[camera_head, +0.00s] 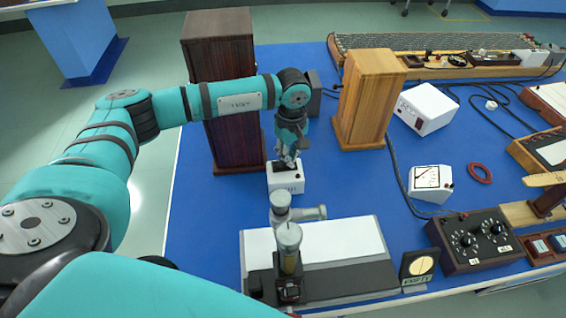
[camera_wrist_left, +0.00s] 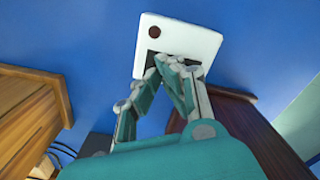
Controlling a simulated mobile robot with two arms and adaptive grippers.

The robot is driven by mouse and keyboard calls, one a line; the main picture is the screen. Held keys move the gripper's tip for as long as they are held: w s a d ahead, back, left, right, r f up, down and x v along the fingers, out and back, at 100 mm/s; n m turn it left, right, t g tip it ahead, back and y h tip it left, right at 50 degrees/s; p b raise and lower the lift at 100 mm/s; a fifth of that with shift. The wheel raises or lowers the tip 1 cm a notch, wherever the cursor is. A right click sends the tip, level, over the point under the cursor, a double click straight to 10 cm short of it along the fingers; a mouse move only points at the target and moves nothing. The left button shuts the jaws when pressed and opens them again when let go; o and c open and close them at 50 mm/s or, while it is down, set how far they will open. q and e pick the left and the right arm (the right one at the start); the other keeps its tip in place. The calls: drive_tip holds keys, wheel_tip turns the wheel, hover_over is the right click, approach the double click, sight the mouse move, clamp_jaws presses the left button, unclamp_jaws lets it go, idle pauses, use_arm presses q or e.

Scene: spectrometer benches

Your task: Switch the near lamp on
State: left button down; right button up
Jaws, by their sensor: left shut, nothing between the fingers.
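A small white box (camera_head: 288,183) with a dark top part stands on the blue table, in front of a tall dark wooden cabinet (camera_head: 228,100). My left gripper (camera_head: 288,162) points down at the top of this box, with its fingers together and empty. In the left wrist view the white box (camera_wrist_left: 196,43) shows a round dark red spot near one corner, and my fingertips (camera_wrist_left: 168,62) overlap its near edge. I cannot tell whether they touch it. Which thing is the near lamp, and whether it is lit, I cannot tell. My right gripper is not in view.
A light wooden cabinet (camera_head: 369,98) stands right of my left gripper. A white meter (camera_head: 431,183) and a black knob box (camera_head: 476,241) lie to the right. Cables run across the table's right side.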

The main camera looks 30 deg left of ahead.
use_arm(q)
drive_tip(key=shift+f, duration=0.3)
drive_tip(key=shift+r, duration=0.2)
drive_tip(key=shift+r+p, duration=0.45)
drive_tip(key=shift+r, duration=0.45)
drive_tip(key=shift+r+p, duration=1.15)
drive_tip(key=shift+r, duration=1.35)
